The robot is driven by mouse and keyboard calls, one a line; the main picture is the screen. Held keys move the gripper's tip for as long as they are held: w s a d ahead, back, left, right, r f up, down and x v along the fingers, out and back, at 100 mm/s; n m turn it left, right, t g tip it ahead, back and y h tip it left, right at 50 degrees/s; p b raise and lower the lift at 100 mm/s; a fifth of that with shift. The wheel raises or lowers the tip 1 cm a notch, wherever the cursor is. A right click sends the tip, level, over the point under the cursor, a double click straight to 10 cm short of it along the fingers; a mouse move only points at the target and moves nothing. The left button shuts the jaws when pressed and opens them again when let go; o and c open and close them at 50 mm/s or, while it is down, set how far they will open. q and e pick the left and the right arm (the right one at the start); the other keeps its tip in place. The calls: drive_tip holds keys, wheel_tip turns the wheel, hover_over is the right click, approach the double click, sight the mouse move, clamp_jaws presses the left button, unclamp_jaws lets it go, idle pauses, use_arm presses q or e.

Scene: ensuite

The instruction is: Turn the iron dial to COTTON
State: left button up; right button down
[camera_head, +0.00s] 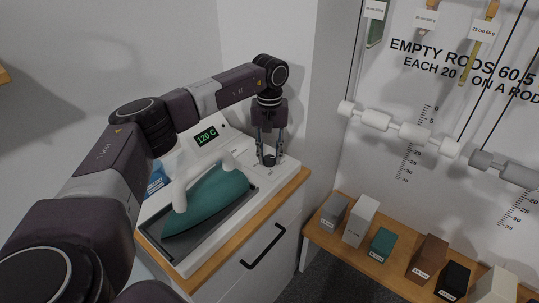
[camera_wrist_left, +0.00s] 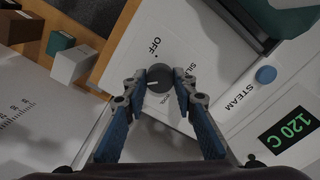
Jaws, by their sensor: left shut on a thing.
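The dark round dial (camera_wrist_left: 159,78) sits on the white panel of the iron station (camera_head: 186,263). My left gripper (camera_wrist_left: 160,82) reaches down from above and is shut on the dial, one blue-padded finger on each side. In the head view my left gripper (camera_head: 269,158) stands at the panel's far right corner and mostly hides the dial. In the wrist view the words OFF and part of SILK show beside the dial. A small light mark shows on the dial. My right gripper is in neither view.
A teal iron (camera_head: 208,203) with a white handle lies in the dark tray left of the gripper. A display (camera_head: 206,135) reads 120 C. A blue STEAM button (camera_wrist_left: 265,75) is nearby. A wooden shelf with several blocks (camera_head: 382,243) stands at right, below hanging rods.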

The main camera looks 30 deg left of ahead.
sight(269, 158)
use_arm(q)
drive_tip(key=o, duration=0.8)
drive_tip(key=shift+w+a+r, duration=0.1)
drive_tip(key=shift+w+r, duration=0.1)
drive_tip(key=shift+r, duration=0.05)
drive_tip(key=o, duration=0.4)
drive_tip(key=shift+s+f, duration=0.1)
drive_tip(key=shift+f, duration=0.05)
drive_tip(key=shift+c, duration=0.2)
wheel_tip(269, 158, up, 12)
